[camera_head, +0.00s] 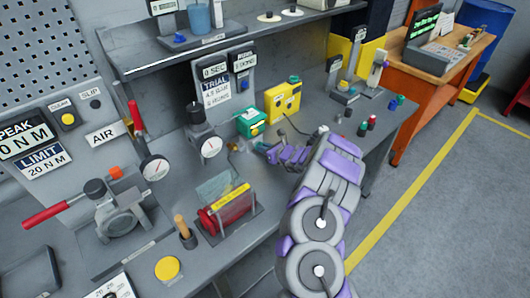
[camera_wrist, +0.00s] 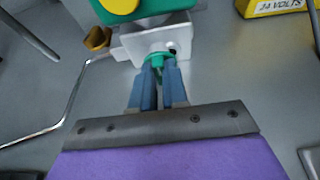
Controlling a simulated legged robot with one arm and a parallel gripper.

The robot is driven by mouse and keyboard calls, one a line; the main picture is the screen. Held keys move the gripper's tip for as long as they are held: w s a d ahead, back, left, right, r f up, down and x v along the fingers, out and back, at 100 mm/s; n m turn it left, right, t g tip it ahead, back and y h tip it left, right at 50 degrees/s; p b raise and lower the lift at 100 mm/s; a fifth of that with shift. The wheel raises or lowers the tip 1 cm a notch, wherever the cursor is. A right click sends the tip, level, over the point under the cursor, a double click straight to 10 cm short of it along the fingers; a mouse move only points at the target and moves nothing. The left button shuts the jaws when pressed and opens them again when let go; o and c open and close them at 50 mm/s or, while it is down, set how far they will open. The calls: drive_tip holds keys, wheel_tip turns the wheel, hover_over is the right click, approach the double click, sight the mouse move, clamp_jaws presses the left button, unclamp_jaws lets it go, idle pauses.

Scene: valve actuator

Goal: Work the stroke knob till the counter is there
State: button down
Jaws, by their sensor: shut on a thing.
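A green actuator (camera_wrist: 160,10) with a white block (camera_wrist: 152,40) shows at the top of the wrist view; it also appears on the bench in the head view (camera_head: 250,122). A small green knob (camera_wrist: 155,60) sticks out of the near side of the white block. My gripper (camera_wrist: 158,76) has its two blue fingers shut on this knob, one on each side. The fingers hide part of the knob. A small dark spot shows on the block's face, but I cannot read any counter there. In the head view my gripper (camera_head: 259,149) is small beside the actuator.
A yellow box (camera_head: 283,102) marked 24 VOLTS stands right of the actuator. A board reading TRIAL (camera_head: 217,88) and a gauge (camera_head: 208,147) stand left. A red cylinder (camera_head: 225,212) is nearer. A thin metal rod (camera_wrist: 70,110) curves left of my fingers.

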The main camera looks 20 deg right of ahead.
drive_tip(key=shift+f, duration=0.15)
idle(0.3)
drive_tip(key=c, duration=1.1)
unclamp_jaws()
drive_tip(key=shift+d, duration=0.1)
drive_tip(key=shift+c, duration=0.2)
drive_tip(key=p+v, duration=0.2)
drive_tip(key=v, duration=1.5)
drive_tip(key=shift+p, duration=0.4)
drive_tip(key=shift+s+r, duration=0.1)
drive_tip(key=shift+r, duration=0.1)
